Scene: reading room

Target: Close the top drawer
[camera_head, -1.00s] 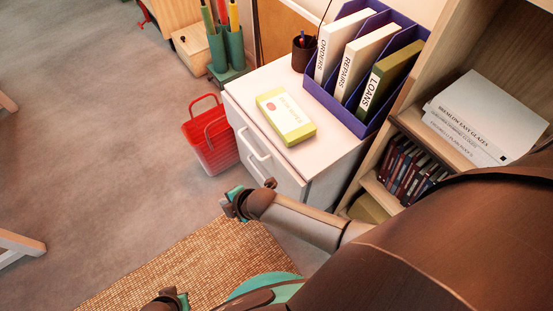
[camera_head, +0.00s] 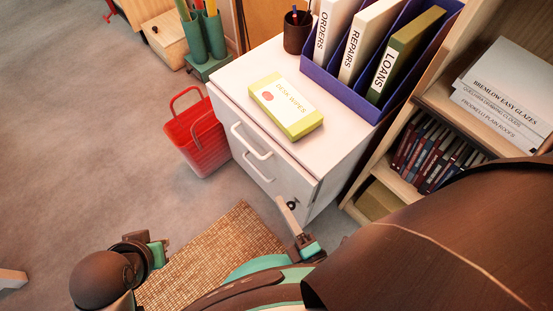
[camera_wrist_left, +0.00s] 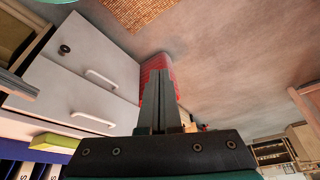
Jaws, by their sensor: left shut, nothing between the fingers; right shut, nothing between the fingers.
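The white cabinet (camera_head: 340,140) has two drawer fronts with bar handles. The top drawer (camera_head: 225,112) has the upper handle (camera_head: 250,141). Its front sits close to the cabinet body, and I cannot tell whether a small gap remains. In the left wrist view the cabinet (camera_wrist_left: 100,50) appears upside down at left. My right gripper (camera_head: 283,203) is shut and empty, in front of the cabinet's lower right part by the keyhole. My left gripper (camera_head: 164,250) is apart from the cabinet, over the floor to the left; its shut, empty fingers (camera_wrist_left: 158,80) show in its wrist view.
A red basket (camera_head: 195,140) stands on the floor left of the cabinet. A yellow-green wipes box (camera_head: 286,105), a pen cup (camera_head: 297,35) and a purple file holder (camera_head: 345,95) stand on top. A bookshelf (camera_head: 405,190) is at right. A woven mat (camera_head: 215,255) lies in front.

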